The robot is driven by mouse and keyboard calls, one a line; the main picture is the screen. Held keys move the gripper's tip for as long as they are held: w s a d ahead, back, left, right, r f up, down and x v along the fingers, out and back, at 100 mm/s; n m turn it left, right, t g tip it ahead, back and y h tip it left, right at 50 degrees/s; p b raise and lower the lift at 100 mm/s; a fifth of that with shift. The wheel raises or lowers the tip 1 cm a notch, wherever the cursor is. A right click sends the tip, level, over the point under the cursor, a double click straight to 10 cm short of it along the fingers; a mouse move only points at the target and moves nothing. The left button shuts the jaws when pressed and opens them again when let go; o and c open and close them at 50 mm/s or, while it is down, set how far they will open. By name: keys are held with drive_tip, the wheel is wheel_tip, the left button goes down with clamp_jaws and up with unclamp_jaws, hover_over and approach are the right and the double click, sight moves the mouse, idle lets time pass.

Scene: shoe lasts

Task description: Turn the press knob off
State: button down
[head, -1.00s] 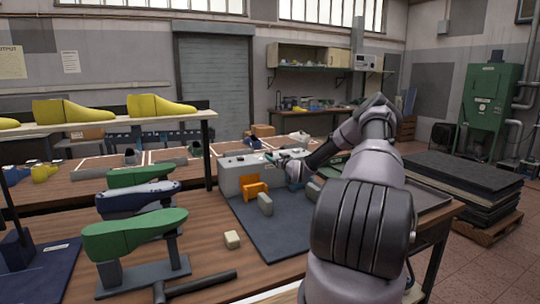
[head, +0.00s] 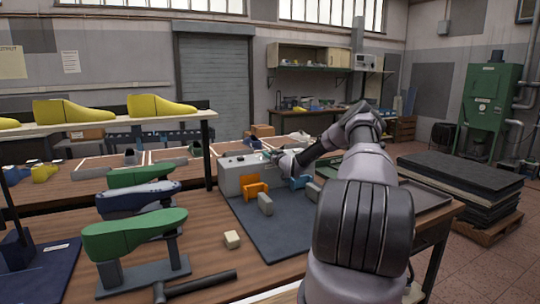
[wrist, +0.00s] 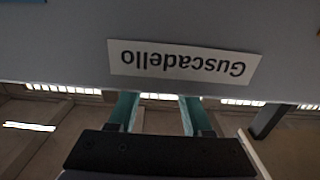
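The press appears to be the grey box (head: 238,178) on the dark mat in the head view. I cannot make out its knob. My gripper (head: 268,156) is at the upper right part of the box, small and partly hard to separate from it. In the wrist view, my gripper (wrist: 158,112) shows two teal fingers spread apart with nothing between them. They point toward a plain grey surface (wrist: 60,50) with a white label (wrist: 183,62) reading "Guscadello" upside down. Whether the fingers touch that surface cannot be told.
An orange bracket (head: 254,188) and a blue bracket (head: 300,182) stand by the box, with a small grey block (head: 265,204) in front. Green shoe lasts (head: 135,232) on stands are at left. The mat's front (head: 275,235) is clear.

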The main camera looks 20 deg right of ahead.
drive_tip(key=shift+d+n+y, duration=0.1)
drive_tip(key=shift+n+y, duration=0.2)
drive_tip(key=shift+y, duration=0.2)
drive_tip(key=y, duration=0.1)
drive_tip(key=n+y, duration=0.2)
drive_tip(key=shift+d+g+y, duration=0.25)
drive_tip(key=shift+g+y, duration=0.05)
drive_tip(key=shift+g, duration=0.1)
drive_tip(key=shift+w+d+f+n+g+y, duration=0.1)
drive_tip(key=shift+n+g+y, duration=0.8)
drive_tip(key=shift+n+y, duration=0.6)
drive_tip(key=shift+w+d+n+g+y, duration=0.1)
drive_tip(key=shift+n+g+y, duration=0.95)
drive_tip(key=shift+y, duration=0.75)
drive_tip(key=shift+n, duration=0.25)
drive_tip(key=shift+n+g+y, duration=0.4)
drive_tip(key=shift+g+y, duration=0.15)
drive_tip(key=shift+y, duration=0.15)
drive_tip(key=shift+c, duration=1.6)
unclamp_jaws()
drive_tip(key=shift+d, duration=0.1)
